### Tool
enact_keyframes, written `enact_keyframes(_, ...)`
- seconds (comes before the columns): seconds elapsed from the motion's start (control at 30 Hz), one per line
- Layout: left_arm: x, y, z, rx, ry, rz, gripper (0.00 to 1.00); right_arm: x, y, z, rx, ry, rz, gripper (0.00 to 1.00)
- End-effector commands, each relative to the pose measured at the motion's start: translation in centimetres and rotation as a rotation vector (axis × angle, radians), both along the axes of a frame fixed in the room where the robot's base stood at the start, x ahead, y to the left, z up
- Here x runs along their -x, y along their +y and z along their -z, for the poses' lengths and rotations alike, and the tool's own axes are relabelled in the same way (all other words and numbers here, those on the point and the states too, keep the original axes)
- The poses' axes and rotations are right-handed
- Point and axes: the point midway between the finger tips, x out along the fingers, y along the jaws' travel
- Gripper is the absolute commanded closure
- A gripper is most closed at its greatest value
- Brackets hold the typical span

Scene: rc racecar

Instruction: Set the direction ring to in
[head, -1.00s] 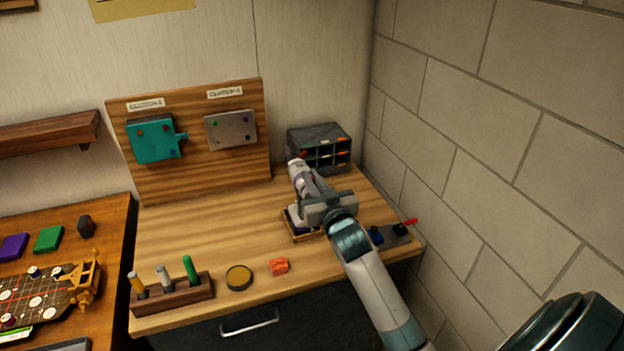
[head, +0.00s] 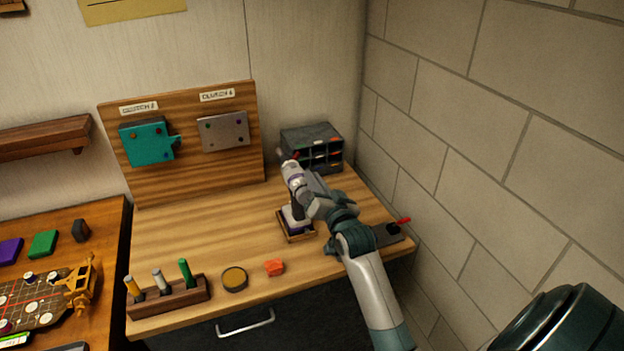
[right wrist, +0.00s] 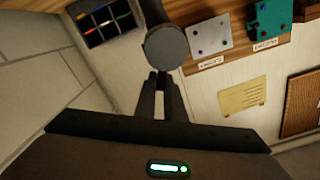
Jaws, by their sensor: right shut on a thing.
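My right gripper (head: 309,190) is shut on the driver's upper body from the right. In the right wrist view the fingers (right wrist: 160,88) are close together below a dark round end (right wrist: 166,47), likely the driver's. No marking on the direction ring is readable. My left gripper is not in view.
A grey parts organiser (head: 312,146) stands behind the driver. An upright board (head: 190,180) holds teal and grey plates. A marker rack (head: 168,298), round tin (head: 234,279) and orange piece (head: 274,267) are along the front. A brick wall closes the right side.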

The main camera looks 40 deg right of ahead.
Motion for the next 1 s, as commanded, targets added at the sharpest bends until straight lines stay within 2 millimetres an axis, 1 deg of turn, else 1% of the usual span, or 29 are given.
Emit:
enact_keyframes(0.47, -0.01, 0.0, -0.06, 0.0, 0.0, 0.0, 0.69, 0.01, -0.12, 0.01, -0.022, -0.007, 0.0, 1.0)
enact_keyframes(0.5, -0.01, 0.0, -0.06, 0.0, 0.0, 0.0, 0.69, 0.01, -0.11, 0.0, -0.022, -0.007, 0.0, 0.81)
enact_keyframes(0.53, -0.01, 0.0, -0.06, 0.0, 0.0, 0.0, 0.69, 0.01, -0.11, 0.0, -0.022, -0.007, 0.0, 0.74)
enact_keyframes(0.57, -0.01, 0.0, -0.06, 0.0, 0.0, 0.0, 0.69, 0.01, -0.11, 0.0, -0.022, -0.007, 0.0, 0.72)
enact_keyframes(0.87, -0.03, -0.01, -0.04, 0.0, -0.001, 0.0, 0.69, 0.05, -0.1, 0.05, -0.022, -0.006, 0.0, 0.72)
enact_keyframes(1.0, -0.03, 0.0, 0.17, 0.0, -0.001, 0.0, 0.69, 0.43, -0.01, 0.13, -0.022, -0.007, 0.0, 0.72)
